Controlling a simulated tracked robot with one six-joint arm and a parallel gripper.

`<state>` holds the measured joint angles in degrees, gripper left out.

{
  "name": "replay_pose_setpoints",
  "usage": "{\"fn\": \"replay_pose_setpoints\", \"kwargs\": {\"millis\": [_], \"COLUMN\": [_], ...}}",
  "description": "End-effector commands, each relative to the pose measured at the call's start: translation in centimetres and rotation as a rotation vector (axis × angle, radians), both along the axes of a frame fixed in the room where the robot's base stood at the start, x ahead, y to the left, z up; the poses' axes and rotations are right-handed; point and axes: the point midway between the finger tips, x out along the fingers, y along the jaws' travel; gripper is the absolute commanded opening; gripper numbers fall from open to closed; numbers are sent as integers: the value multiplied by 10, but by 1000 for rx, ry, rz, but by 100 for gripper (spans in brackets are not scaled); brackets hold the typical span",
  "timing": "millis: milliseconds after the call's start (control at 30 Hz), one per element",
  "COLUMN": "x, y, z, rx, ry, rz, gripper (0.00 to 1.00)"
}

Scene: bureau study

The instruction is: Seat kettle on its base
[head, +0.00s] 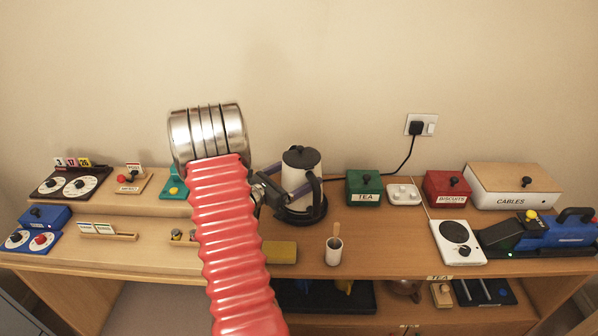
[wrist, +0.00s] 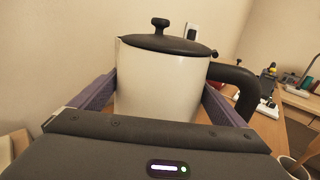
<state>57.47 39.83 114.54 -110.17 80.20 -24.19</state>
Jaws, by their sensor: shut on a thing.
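The kettle (head: 301,166) is cream white with a black lid, a black knob and a black handle on its right. It stands upright at the back of the desk. Its round black base (head: 312,216) shows below it with a cord running right to the wall socket. My gripper (head: 284,190) reaches in from the left and is shut on the kettle's body. In the wrist view the kettle (wrist: 165,85) fills the middle, between two purple-grey fingers. Whether the kettle's bottom touches the base or is slightly above it, I cannot tell.
A green TEA box (head: 364,188), a white tray (head: 403,194) and a red BISCUITS box (head: 446,188) stand right of the kettle. A white cup (head: 334,251) with a stick is in front. A white hotplate (head: 458,241) is further right. Bare wood lies between cup and hotplate.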

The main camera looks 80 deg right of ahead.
Motion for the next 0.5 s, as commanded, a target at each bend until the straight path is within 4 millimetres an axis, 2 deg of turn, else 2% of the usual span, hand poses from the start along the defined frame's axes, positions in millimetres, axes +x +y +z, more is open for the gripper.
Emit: {"fn": "replay_pose_setpoints", "kwargs": {"millis": [500], "x": [0], "y": [-1], "z": [-3], "rx": [-7], "ry": [0], "rz": [0], "gripper": [32]}}
